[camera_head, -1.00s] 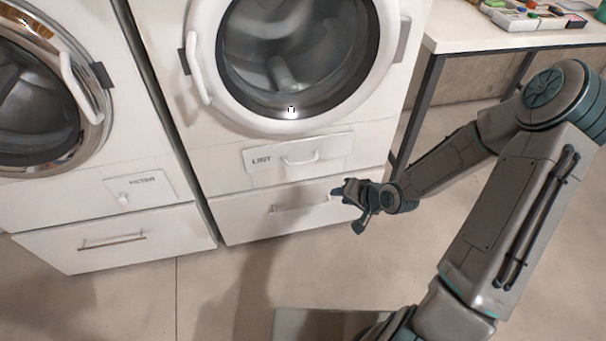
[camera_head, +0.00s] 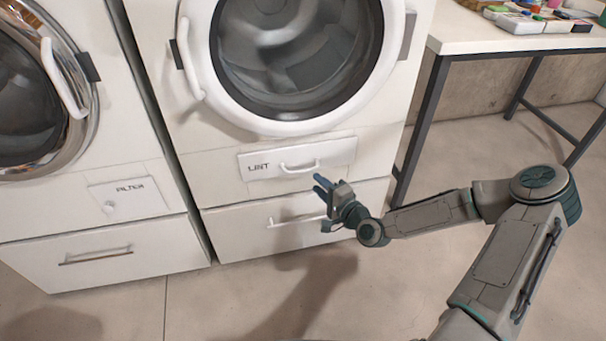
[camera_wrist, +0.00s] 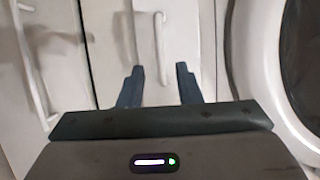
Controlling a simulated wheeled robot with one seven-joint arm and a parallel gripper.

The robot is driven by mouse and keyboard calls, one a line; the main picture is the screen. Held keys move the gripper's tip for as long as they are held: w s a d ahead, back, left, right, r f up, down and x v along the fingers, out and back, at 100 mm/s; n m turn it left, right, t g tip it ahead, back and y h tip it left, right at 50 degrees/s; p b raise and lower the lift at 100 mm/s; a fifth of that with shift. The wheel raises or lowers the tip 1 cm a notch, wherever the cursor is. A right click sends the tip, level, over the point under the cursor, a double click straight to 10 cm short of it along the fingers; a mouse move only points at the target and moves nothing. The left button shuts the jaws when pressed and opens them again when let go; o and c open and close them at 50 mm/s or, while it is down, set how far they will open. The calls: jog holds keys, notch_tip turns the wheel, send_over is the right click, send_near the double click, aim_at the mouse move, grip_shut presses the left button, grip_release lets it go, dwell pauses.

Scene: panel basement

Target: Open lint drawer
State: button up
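The lint drawer (camera_head: 340,153) is a white panel marked LINT, flush below the round door of the right-hand machine. Its white bar handle (camera_head: 299,168) runs level across the panel. My gripper (camera_head: 320,186) is just below and slightly right of this handle, apart from it. In the wrist view, my gripper's two blue fingers (camera_wrist: 160,82) are spread with a gap between them. The lint handle (camera_wrist: 162,35) shows upright ahead of that gap, with nothing held. The lint drawer looks shut.
A lower drawer (camera_head: 235,230) with its own handle (camera_head: 285,221) sits under the lint drawer. The left machine has a filter panel (camera_head: 130,197). A table (camera_head: 480,45) with small items stands at right. Open floor (camera_head: 260,300) lies in front.

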aim_at(304, 172)
jog(key=b+x, duration=0.1)
jog(key=x, duration=0.7)
jog(key=shift+w+a+b, duration=0.2)
jog(key=shift+b, duration=0.15)
grip_shut()
